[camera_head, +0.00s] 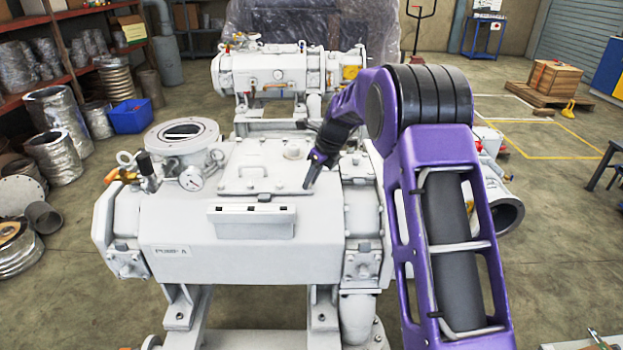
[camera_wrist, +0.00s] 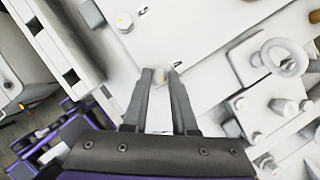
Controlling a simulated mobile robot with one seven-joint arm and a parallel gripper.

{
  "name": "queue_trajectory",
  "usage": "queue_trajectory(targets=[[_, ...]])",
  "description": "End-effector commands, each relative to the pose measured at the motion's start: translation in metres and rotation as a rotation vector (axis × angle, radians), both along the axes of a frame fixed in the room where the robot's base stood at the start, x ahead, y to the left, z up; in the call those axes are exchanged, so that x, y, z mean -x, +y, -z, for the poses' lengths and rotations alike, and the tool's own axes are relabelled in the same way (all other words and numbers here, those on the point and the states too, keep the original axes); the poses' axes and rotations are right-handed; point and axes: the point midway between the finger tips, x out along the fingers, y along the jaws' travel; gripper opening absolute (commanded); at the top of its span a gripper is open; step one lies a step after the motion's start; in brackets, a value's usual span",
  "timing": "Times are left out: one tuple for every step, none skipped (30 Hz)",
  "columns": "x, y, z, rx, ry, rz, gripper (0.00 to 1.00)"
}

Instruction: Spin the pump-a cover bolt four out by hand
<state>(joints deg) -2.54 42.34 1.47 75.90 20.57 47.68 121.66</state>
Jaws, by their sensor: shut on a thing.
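The pump labelled PUMP-A (camera_head: 170,251) is a large pale grey housing in the middle of the head view. Its flat cover plate (camera_head: 255,170) lies on top, and also fills the upper part of the wrist view (camera_wrist: 205,35). My gripper (camera_head: 308,186) points down at the cover's near right corner. In the wrist view its two dark fingers (camera_wrist: 160,73) close around a small bolt head (camera_wrist: 160,77) at the cover's corner, partly hidden by the fingertips. Another cover bolt (camera_wrist: 124,22) stands free at upper left.
A lifting eye (camera_wrist: 284,60) and more bolts (camera_wrist: 285,107) stand close right of my fingers in the wrist view. A second pump (camera_head: 275,75) stands behind.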

Motion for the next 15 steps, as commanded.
queue_trajectory(targets=[[0.0001,-0.0003,-0.001,0.0,0.002,-0.007,0.0],[0.0001,-0.0004,-0.0011,0.0,0.002,-0.012,0.0],[-0.0001,-0.0005,-0.0014,-0.001,0.002,-0.024,0.0],[-0.0001,-0.0008,-0.0015,-0.001,0.002,-0.033,0.0],[-0.0002,-0.0011,-0.0018,-0.001,0.002,-0.044,0.0],[-0.0003,-0.0015,-0.0022,0.0,0.003,-0.064,0.0],[-0.0004,-0.0018,-0.0027,0.0,0.003,-0.079,0.0],[-0.0005,-0.002,-0.0031,0.0,0.003,-0.096,0.0],[-0.0008,-0.0021,-0.0033,0.0,0.005,-0.123,0.0],[-0.001,-0.0021,-0.0035,0.0,0.003,-0.145,0.0],[-0.0012,-0.002,-0.0039,-0.001,0.004,-0.167,0.0],[-0.0013,-0.0019,-0.0041,-0.001,0.004,-0.201,0.0],[-0.0015,-0.0019,-0.0042,-0.001,0.004,-0.226,0.0],[-0.0018,-0.0021,-0.0045,-0.002,0.004,-0.252,0.0],[-0.002,-0.0024,-0.0043,-0.001,0.005,-0.289,0.0]])
